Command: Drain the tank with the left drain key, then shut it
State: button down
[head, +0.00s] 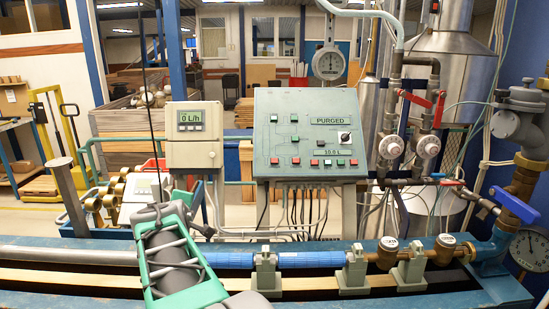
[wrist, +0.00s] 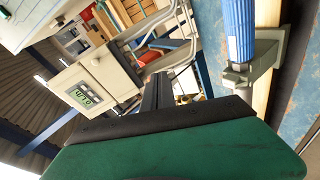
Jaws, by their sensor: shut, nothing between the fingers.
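The grey-green control panel (head: 310,135) stands in the middle of the head view. A sign on it reads PURGED (head: 327,121), and a small display reads about 10.0 L (head: 305,153). Rows of small green and red keys (head: 295,161) sit on its face; I cannot read which is the left drain key. The tank (head: 440,75), a silvery metal vessel, appears to stand behind at the right. My gripper (head: 158,208) is shut and empty, left of the panel and apart from it. Its dark fingers also show in the wrist view (wrist: 158,92).
A meter box (head: 194,135) reading 0 L/h stands left of the panel and also shows in the wrist view (wrist: 88,92). A blue pipe (head: 310,259) runs along the front bench. Red-handled valves (head: 438,108) and a blue lever (head: 515,205) are at the right.

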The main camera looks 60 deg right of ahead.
aim_at(273, 160)
jog(key=s+d+r+n+g+h, duration=0.1)
jog(key=s+d+r, duration=0.3)
jog(key=d, duration=0.4)
jog(key=s+d+r+n+g+h+p, duration=0.1)
jog(key=s+d+r+g+h, duration=0.1)
jog(key=s+d+r+h, duration=0.2)
jog(key=s+d+r+n+g+h, duration=0.1)
jog(key=s+d+r+h, duration=0.2)
jog(key=s+d, duration=0.4)
jog(key=d+r, duration=0.1)
jog(key=d, duration=0.3)
jog(key=shift+s+d+r+p, duration=0.25)
jog(key=shift+s+d+p, duration=0.05)
jog(key=shift+s+p, duration=0.1)
jog(key=shift+w, duration=0.1)
jog(key=shift+w+d+f+b, duration=0.2)
jog(key=shift+w+d+f, duration=0.3)
jog(key=shift+d+f, duration=0.5)
jog(key=shift+w+d+f+b, duration=0.25)
jog(key=shift+w+d+f, duration=0.25)
jog(key=shift+d+f, duration=0.45)
jog(key=shift+w+d+f+b, duration=0.2)
jog(key=shift+w+d+f, duration=0.3)
jog(key=shift+d+f, duration=0.5)
jog(key=shift+f, duration=0.1)
jog(key=shift+w+d+f, duration=0.15)
jog(key=shift+d+f, duration=0.05)
jog(key=shift+d, duration=0.05)
